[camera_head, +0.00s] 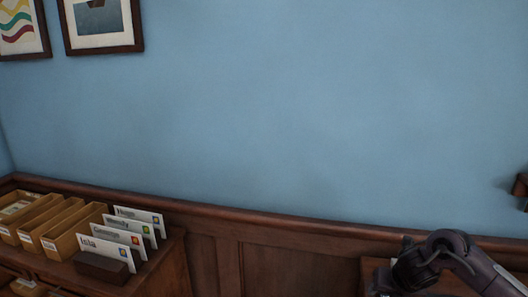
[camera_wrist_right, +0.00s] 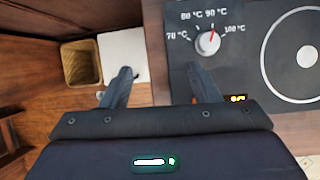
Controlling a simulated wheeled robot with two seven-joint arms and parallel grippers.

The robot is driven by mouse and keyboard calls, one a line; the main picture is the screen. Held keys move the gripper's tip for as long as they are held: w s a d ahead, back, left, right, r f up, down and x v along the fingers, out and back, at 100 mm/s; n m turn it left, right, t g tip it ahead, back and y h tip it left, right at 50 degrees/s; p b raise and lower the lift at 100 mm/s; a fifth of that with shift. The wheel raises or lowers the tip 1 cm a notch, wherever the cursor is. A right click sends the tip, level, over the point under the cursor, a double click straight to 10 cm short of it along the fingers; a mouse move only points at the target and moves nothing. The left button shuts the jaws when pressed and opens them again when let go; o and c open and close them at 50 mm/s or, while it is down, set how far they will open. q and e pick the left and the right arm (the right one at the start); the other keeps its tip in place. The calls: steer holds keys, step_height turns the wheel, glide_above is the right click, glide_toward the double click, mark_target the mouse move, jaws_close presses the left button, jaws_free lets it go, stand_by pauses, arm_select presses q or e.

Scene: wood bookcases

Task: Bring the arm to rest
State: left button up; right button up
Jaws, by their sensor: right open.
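My right arm (camera_head: 440,268) shows at the lower right of the head view, bent. My right gripper (camera_wrist_right: 162,82) is in the right wrist view with its two fingers apart and nothing between them. Its right finger lies near the lower edge of a dark panel with a temperature dial (camera_wrist_right: 208,43), whose red mark points up toward the 90 °C label. The left finger overlaps a white square (camera_wrist_right: 122,50). I cannot tell if either finger touches anything. My left gripper is not in view.
The dark panel also bears a white ring (camera_wrist_right: 265,57) and a small orange display (camera_wrist_right: 236,98). A wicker basket (camera_wrist_right: 81,64) sits in a wooden compartment. At the head view's left, upright name cards (camera_head: 104,247) stand beside wooden boxes (camera_head: 72,228) on a cabinet. Framed pictures (camera_head: 104,47) hang on the blue wall.

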steer(key=s+a+f+m+t+y, duration=0.15)
steer(key=s+a+m, duration=0.4)
steer(key=a, duration=0.55)
steer(key=s+a+f+m+t+y, duration=0.1)
steer(key=s+a+f+m, duration=0.1)
steer(key=s+a+m, duration=0.6)
steer(key=s+d+m+g+h, duration=0.2)
steer(key=s+d+m+g, duration=0.35)
steer(key=s+m, duration=1)
step_height(320, 180, down, 30)
steer(key=d+m, duration=0.1)
steer(key=m, duration=0.1)
arm_select(q)
steer(key=shift+s+a, duration=0.25)
steer(key=shift+s, duration=0.1)
arm_select(e)
steer(key=s+d+f, duration=0.2)
steer(key=s+f, duration=0.7)
steer(key=s, duration=0.1)
steer(key=s+d+f+g, duration=0.1)
steer(key=s+d+f, duration=0.1)
steer(key=s+f, duration=0.7)
steer(key=shift+s+f+n, duration=0.3)
steer(key=shift+s+f, duration=0.1)
steer(key=shift+s, duration=0.4)
